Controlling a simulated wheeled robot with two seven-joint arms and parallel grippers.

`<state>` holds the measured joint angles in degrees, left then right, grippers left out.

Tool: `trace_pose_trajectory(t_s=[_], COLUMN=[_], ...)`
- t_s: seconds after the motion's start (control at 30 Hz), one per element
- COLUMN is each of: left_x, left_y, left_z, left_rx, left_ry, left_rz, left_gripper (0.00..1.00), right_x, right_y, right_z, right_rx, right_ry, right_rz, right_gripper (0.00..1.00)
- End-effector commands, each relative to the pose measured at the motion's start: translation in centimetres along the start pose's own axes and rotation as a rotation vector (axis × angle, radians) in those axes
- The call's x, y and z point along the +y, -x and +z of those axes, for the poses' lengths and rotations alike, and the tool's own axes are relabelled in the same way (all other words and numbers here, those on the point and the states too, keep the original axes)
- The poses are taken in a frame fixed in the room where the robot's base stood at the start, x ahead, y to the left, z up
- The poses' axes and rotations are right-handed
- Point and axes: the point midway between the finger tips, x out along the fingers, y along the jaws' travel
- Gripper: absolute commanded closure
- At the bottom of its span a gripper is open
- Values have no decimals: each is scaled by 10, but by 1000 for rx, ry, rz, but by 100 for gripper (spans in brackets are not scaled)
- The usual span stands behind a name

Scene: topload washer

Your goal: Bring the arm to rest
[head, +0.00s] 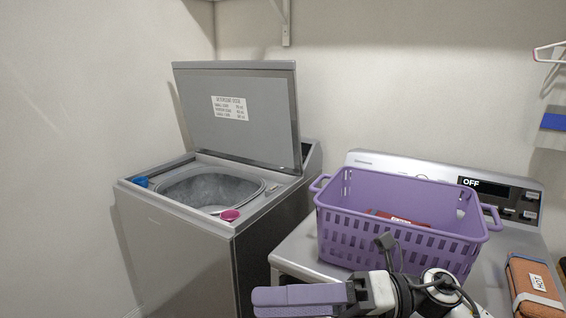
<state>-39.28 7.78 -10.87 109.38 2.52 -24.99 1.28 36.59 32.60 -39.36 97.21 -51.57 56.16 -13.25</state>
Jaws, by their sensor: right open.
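My right gripper (262,299) is at the bottom of the head view, with its purple-grey fingers pointing left. It is open, and I see nothing between the fingers. It is in front of the purple basket's lower front and to the right of the grey topload washer (178,228). Its arm comes in from the bottom right. The washer's lid (240,140) stands raised, and the drum opening (205,187) is uncovered. My left gripper is not in view.
A purple basket (350,240) with something red (400,219) inside sits on the right-hand machine (310,261), whose display reads OFF. A blue piece (141,181) and a pink piece (230,215) sit on the washer's rim.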

Motion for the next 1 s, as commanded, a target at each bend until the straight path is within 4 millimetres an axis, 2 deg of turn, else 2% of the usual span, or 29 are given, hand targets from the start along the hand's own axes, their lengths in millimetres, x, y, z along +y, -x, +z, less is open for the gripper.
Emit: trace_pose_trajectory(t_s=[0.07,0.17,0.27,0.37,0.4,0.47,0.5,0.57,0.6,0.67,0.7,0.8,0.9,1.0], left_x=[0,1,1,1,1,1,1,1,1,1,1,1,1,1], left_y=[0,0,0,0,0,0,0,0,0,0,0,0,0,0], left_z=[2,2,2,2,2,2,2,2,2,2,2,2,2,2], left_rx=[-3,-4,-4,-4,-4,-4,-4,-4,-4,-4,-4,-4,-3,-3], left_ry=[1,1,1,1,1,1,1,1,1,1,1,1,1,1], left_rz=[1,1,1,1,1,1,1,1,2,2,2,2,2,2], left_gripper=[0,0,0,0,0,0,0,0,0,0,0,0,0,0], right_x=[-5,-25,-62,-113,-136,-166,-184,-208,-222,-239,-247,-259,-263,-263], right_y=[-4,9,36,71,85,105,117,132,141,152,158,168,173,175], right_z=[6,17,16,-6,-22,-51,-72,-109,-135,-176,-202,-264,-310,-333], right_rx=[-194,-443,-694,-946,-1046,-1183,-1266,-1383,-1457,-1561,-1625,-1759,-1854,-1900], right_ry=[-191,-439,-707,-990,-1105,-1265,-1364,-1506,-1596,-1726,-1805,-1975,-2097,-2158], right_rz=[104,200,265,299,306,306,302,293,281,262,249,211,180,163], right_gripper=[38,38,38,38,38,38,38,38,38,38,38,38,38,38])
